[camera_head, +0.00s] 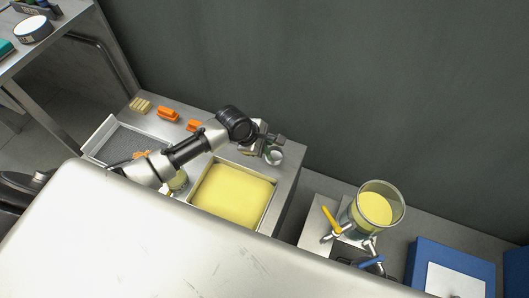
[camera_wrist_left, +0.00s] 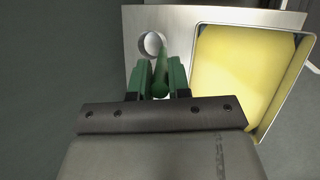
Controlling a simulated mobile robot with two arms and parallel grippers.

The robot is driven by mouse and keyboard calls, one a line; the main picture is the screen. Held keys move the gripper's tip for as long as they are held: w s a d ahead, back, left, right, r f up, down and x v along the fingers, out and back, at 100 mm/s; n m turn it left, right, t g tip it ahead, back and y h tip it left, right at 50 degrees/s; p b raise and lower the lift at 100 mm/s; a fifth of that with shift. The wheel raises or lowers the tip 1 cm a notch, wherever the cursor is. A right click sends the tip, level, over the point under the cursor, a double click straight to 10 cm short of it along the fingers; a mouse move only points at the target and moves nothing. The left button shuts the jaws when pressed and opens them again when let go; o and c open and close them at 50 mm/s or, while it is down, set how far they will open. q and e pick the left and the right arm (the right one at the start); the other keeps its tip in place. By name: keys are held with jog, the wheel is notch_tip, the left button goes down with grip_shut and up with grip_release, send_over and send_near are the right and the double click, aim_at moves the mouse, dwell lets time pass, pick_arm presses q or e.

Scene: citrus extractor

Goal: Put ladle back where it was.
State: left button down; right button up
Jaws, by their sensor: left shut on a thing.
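My left gripper (camera_head: 264,147) is above the back right corner of the steel counter (camera_head: 289,165), beside the basin of yellow stuff (camera_head: 232,193). In the left wrist view, its green fingers (camera_wrist_left: 158,78) are shut on a slim green piece, which looks like the handle of the ladle (camera_wrist_left: 161,76). A round metal shape (camera_wrist_left: 152,43) shows just beyond the fingertips, and also in the head view (camera_head: 274,157). I cannot tell whether it is the ladle's bowl or a round holder in the counter. My right gripper is not in view.
Orange items (camera_head: 168,114) and a yellowish block (camera_head: 140,105) lie at the counter's back left, near a grey tray (camera_head: 118,143). A glass vessel of yellow liquid (camera_head: 376,207) stands to the right, near a blue box (camera_head: 450,269). A dark wall (camera_head: 330,80) is behind.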

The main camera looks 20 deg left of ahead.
pick_arm(q)
jog(key=shift+f+b, duration=0.35)
jog(key=shift+f, duration=1.75)
jog(key=c, duration=1.1)
grip_release()
jog(key=p+v, duration=0.2)
jog(key=v, duration=1)
